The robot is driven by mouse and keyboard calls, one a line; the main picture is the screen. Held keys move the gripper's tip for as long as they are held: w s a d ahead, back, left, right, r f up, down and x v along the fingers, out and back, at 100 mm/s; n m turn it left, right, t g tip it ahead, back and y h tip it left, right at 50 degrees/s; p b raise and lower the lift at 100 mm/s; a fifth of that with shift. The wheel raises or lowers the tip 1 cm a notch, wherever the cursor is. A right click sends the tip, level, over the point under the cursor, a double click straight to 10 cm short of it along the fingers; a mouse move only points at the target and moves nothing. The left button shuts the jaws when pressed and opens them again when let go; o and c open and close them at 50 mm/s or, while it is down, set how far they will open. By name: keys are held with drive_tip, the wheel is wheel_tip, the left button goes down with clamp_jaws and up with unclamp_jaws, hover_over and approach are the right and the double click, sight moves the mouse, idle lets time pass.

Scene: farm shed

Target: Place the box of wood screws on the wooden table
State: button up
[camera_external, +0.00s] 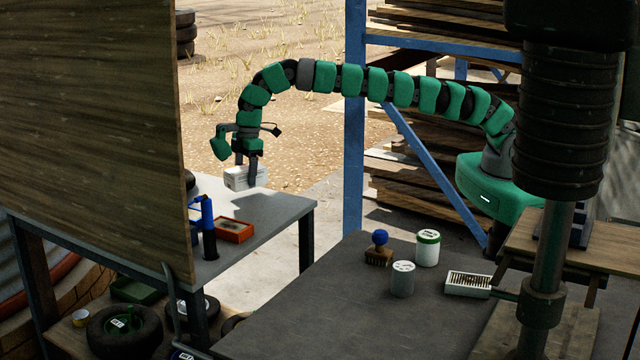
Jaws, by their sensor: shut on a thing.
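My gripper (245,172) is at the end of the arched green arm, pointing down, and is shut on a small white box (243,180). It looks like the box of wood screws, but its print is too small to read. The box is held above the far part of a grey-topped table (285,212) at the left. A small table with a wooden top (580,258) stands at the right, partly hidden behind a dark post, far from my gripper.
An orange-red tray (233,230) and a blue tool (207,215) are on the left table. The dark front table bears a blue-handled brush (379,248), a green-lidded jar (427,247), a grey can (402,279) and a white open box (468,284). A blue post (354,150) stands behind.

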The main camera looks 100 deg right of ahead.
sight(241, 183)
drive_tip(key=shift+w+d+p, duration=0.15)
drive_tip(key=shift+w+p, duration=0.6)
drive_tip(key=shift+p, duration=0.95)
drive_tip(key=shift+f+b, duration=0.95)
drive_tip(key=shift+f, duration=1)
drive_tip(key=shift+r, duration=0.1)
drive_tip(key=o, duration=1.4)
drive_tip(key=r, duration=0.4)
drive_tip(key=s+r+p, duration=0.1)
drive_tip(key=r, duration=0.7)
drive_tip(key=shift+s+d+p, duration=0.2)
drive_tip(key=shift+p, duration=0.1)
